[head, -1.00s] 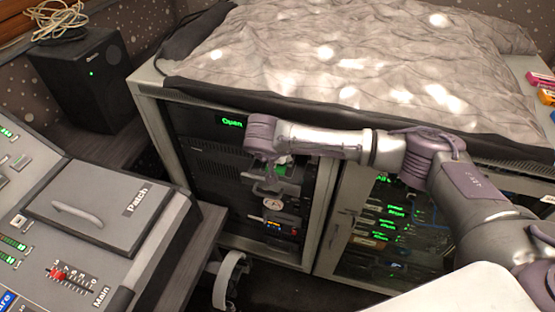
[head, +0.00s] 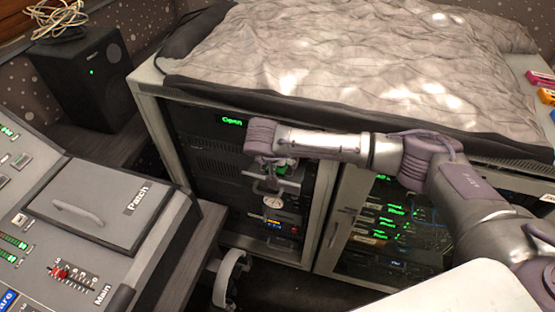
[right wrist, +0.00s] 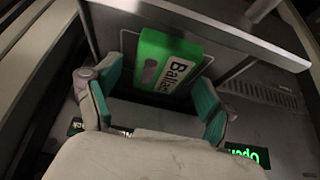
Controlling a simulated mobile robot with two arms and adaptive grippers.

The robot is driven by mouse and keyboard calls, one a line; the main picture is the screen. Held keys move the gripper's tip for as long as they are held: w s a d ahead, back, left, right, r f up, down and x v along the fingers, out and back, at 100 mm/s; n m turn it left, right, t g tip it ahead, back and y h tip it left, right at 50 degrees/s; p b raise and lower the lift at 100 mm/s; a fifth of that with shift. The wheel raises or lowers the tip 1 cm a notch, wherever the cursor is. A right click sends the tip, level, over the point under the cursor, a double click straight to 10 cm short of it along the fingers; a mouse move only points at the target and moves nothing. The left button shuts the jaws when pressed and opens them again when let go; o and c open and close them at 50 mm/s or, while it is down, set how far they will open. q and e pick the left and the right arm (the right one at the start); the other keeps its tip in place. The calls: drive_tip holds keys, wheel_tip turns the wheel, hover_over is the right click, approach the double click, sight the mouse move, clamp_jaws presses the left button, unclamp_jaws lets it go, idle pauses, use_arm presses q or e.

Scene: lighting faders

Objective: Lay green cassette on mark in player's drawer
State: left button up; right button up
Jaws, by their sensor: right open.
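The green cassette (right wrist: 172,60), with a white label reading "Balla…", lies in the player's pulled-out drawer (right wrist: 235,40) in the right wrist view. In the head view only a bit of green (head: 284,169) shows under my right wrist. My right gripper (right wrist: 155,100) is open, its teal-padded fingers on either side of the cassette's near end with gaps on both sides. In the head view the gripper (head: 270,185) is in front of the rack, small and partly hidden. My left gripper is not in view.
The player's rack (head: 215,170) shows a green "Open" display (head: 232,121). A mixing desk (head: 100,210) stands at left, with a speaker (head: 82,75) behind it. A padded grey cover (head: 340,55) lies over the rack top. More cassettes (head: 541,78) lie at the right edge.

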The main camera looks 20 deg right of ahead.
drive_tip(key=b+v, duration=0.1)
drive_tip(key=v, duration=1.1)
